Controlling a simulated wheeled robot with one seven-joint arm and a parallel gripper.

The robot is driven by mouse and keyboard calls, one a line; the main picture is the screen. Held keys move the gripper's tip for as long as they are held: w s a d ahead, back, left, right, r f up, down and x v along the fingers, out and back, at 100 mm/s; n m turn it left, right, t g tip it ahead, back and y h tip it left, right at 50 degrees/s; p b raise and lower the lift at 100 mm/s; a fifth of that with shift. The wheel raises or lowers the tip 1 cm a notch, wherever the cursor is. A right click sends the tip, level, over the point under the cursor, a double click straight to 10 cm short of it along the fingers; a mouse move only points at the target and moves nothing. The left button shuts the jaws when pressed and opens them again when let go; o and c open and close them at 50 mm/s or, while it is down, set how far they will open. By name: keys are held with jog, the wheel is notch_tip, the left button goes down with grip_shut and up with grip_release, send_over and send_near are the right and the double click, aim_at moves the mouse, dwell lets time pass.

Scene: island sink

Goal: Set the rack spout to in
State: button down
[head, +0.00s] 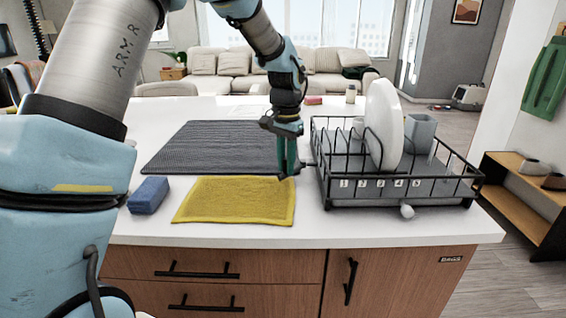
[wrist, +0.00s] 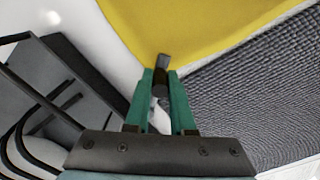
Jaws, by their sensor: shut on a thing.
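The black wire dish rack (head: 400,200) stands on the right of the white counter, with a dark tray in its base. My gripper (head: 288,178) points down just left of the rack, over the right edge of the yellow cloth. In the wrist view my gripper (wrist: 160,85) is shut on a small dark grey piece (wrist: 162,62) that shows between and beyond the green fingertips. I cannot tell whether this piece is the rack spout or whether it joins the rack. A pale rounded stub (head: 407,211) sticks out at the rack's front; its role is unclear.
The yellow cloth (head: 235,200) lies in front of the dark ribbed mat (head: 215,147). A blue sponge (head: 148,195) is at the left. A white plate (head: 384,125) and a grey cup (head: 420,133) stand in the rack. Bare counter lies along the front edge.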

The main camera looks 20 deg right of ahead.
jog(key=n, duration=0.1)
jog(key=s+n, duration=0.1)
jog(key=shift+s+d+n, duration=0.25)
jog(key=shift+d+n, duration=0.1)
jog(key=shift+n, duration=0.05)
jog(key=n, duration=0.1)
jog(key=s+d+n, duration=0.1)
jog(key=shift+r+n, duration=0.1)
jog(key=shift+n, duration=0.3)
jog(key=shift+s+d+n+p, duration=0.15)
jog(key=shift+s+d+n, duration=0.3)
jog(key=shift+n, duration=0.65)
jog(key=shift+s+d+n+p, duration=0.15)
jog(key=shift+s+d+n, duration=0.2)
jog(key=shift+n, duration=0.75)
jog(key=shift+d, duration=0.15)
jog(key=c, duration=0.8)
grip_release()
jog(key=shift+o, duration=0.2)
notch_tip(320, 180, up, 11)
jog(key=b, duration=0.2)
